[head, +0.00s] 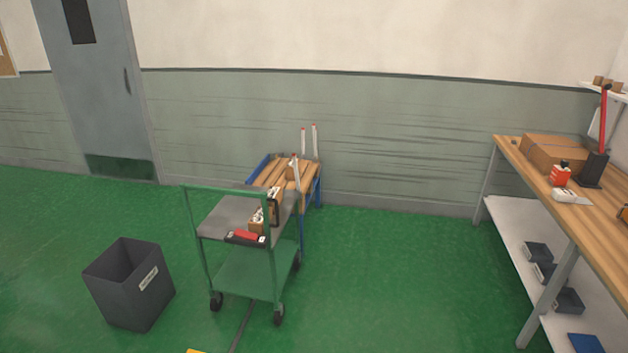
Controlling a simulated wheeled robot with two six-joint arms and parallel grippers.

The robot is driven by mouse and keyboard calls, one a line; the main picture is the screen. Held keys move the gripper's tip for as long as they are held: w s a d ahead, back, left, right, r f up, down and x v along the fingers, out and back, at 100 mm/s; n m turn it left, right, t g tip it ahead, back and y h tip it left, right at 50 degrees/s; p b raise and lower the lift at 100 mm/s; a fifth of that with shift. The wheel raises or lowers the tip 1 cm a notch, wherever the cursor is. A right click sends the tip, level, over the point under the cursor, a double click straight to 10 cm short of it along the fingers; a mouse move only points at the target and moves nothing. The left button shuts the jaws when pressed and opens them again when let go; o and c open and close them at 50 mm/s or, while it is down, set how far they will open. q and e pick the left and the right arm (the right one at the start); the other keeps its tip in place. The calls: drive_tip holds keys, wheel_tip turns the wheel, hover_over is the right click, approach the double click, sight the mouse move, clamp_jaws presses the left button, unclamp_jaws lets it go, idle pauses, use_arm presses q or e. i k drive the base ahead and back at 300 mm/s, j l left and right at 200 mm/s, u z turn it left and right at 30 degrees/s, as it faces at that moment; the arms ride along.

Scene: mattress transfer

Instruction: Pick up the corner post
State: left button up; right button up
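Several slim white posts, which look like corner posts, stand near the wall at a small blue-framed stand (319,186) with a wooden slatted top. Two upright posts with red tips, a left one (304,142) and a right one (314,141), rise at its back. Neither of my grippers shows in the head view.
A green cart (250,272) with a grey top stands before the blue stand, carrying a box of small parts (258,222) and a red-and-black item (245,237). A dark bin (118,290) stands left. A workbench (535,170) stands right. Green floor between cart and bench is clear.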

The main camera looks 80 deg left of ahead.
sight(294, 160)
drive_tip(key=j+u, duration=0.15)
drive_tip(key=u, duration=0.35)
drive_tip(key=j+u, duration=0.1)
drive_tip(key=u, duration=0.4)
drive_tip(key=i+u, duration=0.15)
drive_tip(key=u, duration=0.35)
drive_tip(key=j+u, duration=0.1)
drive_tip(key=u, duration=0.35)
drive_tip(key=i+j+u, duration=0.1)
drive_tip(key=i+u, duration=0.4)
drive_tip(key=i+l+u, duration=0.1)
drive_tip(key=i+u, duration=0.35)
drive_tip(key=i+l+u, duration=0.25)
drive_tip(key=i+u, duration=0.25)
drive_tip(key=i+l, duration=0.9)
drive_tip(key=i, duration=0.15)
drive_tip(key=j+u, duration=0.05)
